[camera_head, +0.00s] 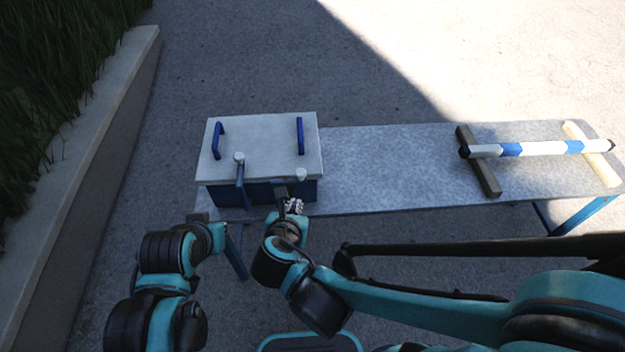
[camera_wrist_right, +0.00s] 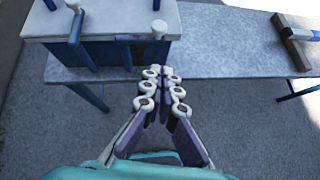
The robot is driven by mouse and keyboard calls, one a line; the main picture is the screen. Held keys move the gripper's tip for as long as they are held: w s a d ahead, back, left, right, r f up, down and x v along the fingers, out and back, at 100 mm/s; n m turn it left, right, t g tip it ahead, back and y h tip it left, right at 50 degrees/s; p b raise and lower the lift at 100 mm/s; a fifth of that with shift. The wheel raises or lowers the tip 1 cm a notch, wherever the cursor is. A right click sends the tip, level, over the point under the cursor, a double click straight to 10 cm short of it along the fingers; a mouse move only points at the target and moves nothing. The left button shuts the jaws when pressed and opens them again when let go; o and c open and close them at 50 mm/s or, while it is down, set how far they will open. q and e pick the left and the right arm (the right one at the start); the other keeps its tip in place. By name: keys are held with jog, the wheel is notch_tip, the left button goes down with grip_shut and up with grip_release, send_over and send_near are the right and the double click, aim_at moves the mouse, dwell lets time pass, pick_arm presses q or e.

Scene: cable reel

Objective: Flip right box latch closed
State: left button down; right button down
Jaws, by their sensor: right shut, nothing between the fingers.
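The box (camera_head: 262,150) has a white lid and blue sides and stands at the left end of the bench. Its right latch has a pale knob (camera_head: 300,175) at the lid's front edge; in the right wrist view the knob (camera_wrist_right: 159,28) shows with a dark arm lying sideways to the left across the box front. My left gripper (camera_head: 200,217) is small and unclear near the box's front left corner.
The grey bench (camera_head: 385,165) is clear right of the box. A white and blue striped bar (camera_head: 545,148) lies on two wooden blocks at its right end. Two blue handles stand on the lid. A low wall (camera_head: 90,150) runs along the left.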

jog(key=shift+s+a+n, duration=0.1)
jog(key=shift+a+n, duration=0.15)
jog(key=shift+n, duration=0.25)
jog(key=b, duration=0.4)
send_near(301, 178)
jog(key=a+f+x, duration=0.1)
jog(key=x, duration=0.5)
jog(key=shift+d+r, duration=0.35)
jog(key=shift+d, duration=0.1)
